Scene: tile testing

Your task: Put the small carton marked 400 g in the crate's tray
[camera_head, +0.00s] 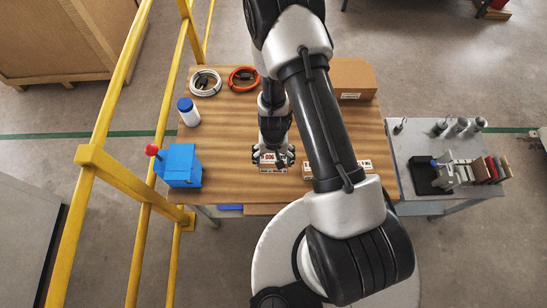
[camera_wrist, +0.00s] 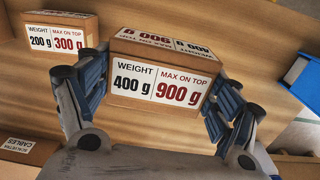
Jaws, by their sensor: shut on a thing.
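The small carton marked 400 g (camera_wrist: 155,85) is between the fingers of my gripper (camera_wrist: 155,95) in the wrist view. Its label also reads max on top 900 g. My gripper is shut on its two sides. In the head view my gripper (camera_head: 273,158) points down over the wooden table, with the carton (camera_head: 270,168) partly hidden below it. I cannot tell whether the carton touches the table. I cannot make out a crate's tray for certain in either view.
A carton marked 200 g (camera_wrist: 60,35) stands nearby; my arm partly covers it in the head view. A cardboard box (camera_head: 352,76), cable coils (camera_head: 205,82), a white bottle (camera_head: 188,113) and a blue box (camera_head: 180,165) stand on the table (camera_head: 225,130). A yellow rail (camera_head: 120,172) runs left.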

